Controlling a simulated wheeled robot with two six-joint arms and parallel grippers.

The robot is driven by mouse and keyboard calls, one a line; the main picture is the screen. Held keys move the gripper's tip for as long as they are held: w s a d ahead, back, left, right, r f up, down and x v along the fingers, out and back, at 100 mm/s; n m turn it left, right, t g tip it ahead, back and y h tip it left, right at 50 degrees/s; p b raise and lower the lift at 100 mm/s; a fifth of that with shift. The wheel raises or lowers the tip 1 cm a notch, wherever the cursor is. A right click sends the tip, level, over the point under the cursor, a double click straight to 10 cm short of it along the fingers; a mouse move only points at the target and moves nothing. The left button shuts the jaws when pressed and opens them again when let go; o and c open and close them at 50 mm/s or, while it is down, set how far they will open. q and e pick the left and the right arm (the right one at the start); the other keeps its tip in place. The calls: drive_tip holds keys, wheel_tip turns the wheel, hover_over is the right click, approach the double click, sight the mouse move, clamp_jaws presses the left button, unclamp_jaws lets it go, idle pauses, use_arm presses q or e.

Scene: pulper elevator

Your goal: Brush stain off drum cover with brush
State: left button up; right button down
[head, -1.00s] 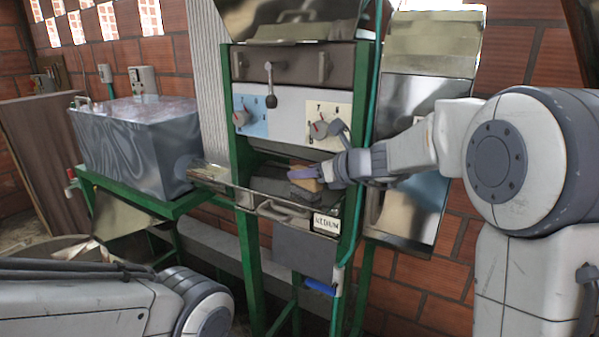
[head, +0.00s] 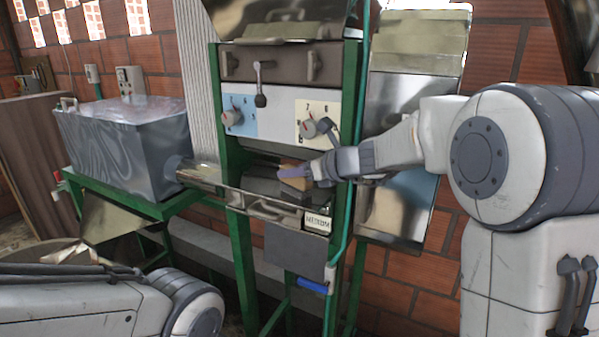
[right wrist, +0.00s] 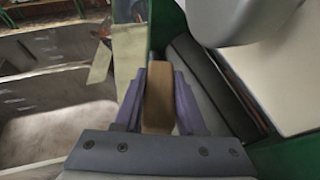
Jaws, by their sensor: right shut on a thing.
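The brush (head: 292,176) shows as a tan wooden block at the front of the green-framed machine. My right gripper (head: 310,173) is shut on it. The right wrist view shows the brush (right wrist: 158,98) between the two purple fingers. The brush is at the dark grey drum cover (head: 258,187), in the recess below the knobs; whether it touches the cover I cannot tell. The drum cover (right wrist: 200,85) also shows in the right wrist view. I cannot make out a stain. My left arm shows at the lower left; its gripper is out of view.
A white panel with two knobs (head: 309,128) sits just above the brush. A green post (head: 350,110) stands close beside my right gripper. A metal tank (head: 125,140) is at the left. A "MEDIUM" label (head: 317,222) and a blue handle (head: 312,286) are below.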

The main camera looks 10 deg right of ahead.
drive_tip(key=shift+w+a+f, duration=0.1)
drive_tip(key=shift+w+a, duration=0.3)
drive_tip(key=shift+a, duration=0.2)
drive_tip(key=shift+w+a, duration=0.4)
drive_tip(key=shift+a, duration=0.15)
drive_tip(key=shift+w+a+p, duration=0.35)
drive_tip(key=shift+w+a, duration=0.4)
drive_tip(key=shift+a, duration=0.25)
drive_tip(key=shift+w+a, duration=0.45)
drive_tip(key=shift+a, duration=0.2)
drive_tip(key=shift+w+a, duration=0.45)
drive_tip(key=shift+a, duration=0.15)
drive_tip(key=shift+s+a+r+p, duration=0.3)
drive_tip(key=shift+s+r+p, duration=0.1)
drive_tip(key=shift+r, duration=0.15)
drive_tip(key=shift+s+a+r+p, duration=0.25)
drive_tip(key=shift+s+r+p, duration=0.1)
drive_tip(key=shift+r, duration=0.2)
drive_tip(key=s+a+b, duration=0.3)
drive_tip(key=s+a, duration=0.6)
drive_tip(key=s, duration=0.3)
drive_tip(key=shift+r+b, duration=0.25)
drive_tip(key=shift+b, duration=0.05)
